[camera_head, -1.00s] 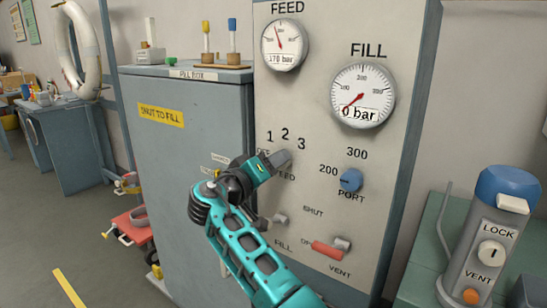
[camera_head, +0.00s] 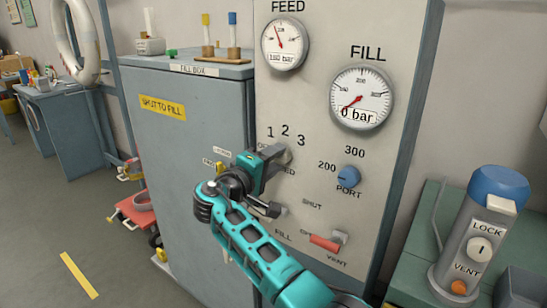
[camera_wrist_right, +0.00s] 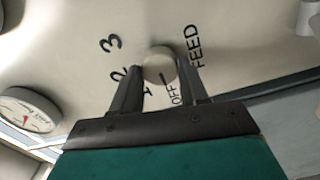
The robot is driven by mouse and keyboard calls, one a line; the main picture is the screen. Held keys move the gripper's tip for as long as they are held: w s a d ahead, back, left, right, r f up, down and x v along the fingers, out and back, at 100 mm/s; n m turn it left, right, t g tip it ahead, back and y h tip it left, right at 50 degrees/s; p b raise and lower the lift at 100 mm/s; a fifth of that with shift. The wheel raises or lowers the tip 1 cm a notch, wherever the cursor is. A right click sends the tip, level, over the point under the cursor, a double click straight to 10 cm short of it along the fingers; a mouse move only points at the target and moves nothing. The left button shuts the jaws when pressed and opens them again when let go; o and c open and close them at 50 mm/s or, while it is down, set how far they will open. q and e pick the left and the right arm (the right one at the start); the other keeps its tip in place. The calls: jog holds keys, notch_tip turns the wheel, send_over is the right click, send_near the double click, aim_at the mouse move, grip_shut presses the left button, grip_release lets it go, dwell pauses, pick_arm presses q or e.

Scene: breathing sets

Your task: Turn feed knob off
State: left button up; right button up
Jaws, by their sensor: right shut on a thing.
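The feed knob (camera_wrist_right: 159,66) is a round pale knob on the grey panel (camera_head: 330,215), ringed by the marks 1, 2, 3 and OFF. In the right wrist view its dark line points between 1 and OFF. My right gripper (camera_wrist_right: 163,76) has one finger on each side of the knob and is shut on it. In the head view my right gripper (camera_head: 272,158) covers most of the knob and part of its FEED label. The feed gauge (camera_head: 285,44) above has its needle left of upright. My left gripper is not in view.
The fill gauge (camera_head: 361,97) reads 0 bar. A blue port knob (camera_head: 348,177) and a red-handled vent valve (camera_head: 325,243) sit right of my gripper. A blue-capped cylinder (camera_head: 484,225) stands at right. The fill box (camera_head: 190,130) stands left of the panel.

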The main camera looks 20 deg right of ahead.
jog(key=shift+r, duration=0.15)
jog(key=o, duration=1.1)
jog(key=shift+c, duration=0.2)
jog(key=b+v, duration=0.1)
jog(key=v, duration=1.1)
jog(key=shift+s+a, duration=0.3)
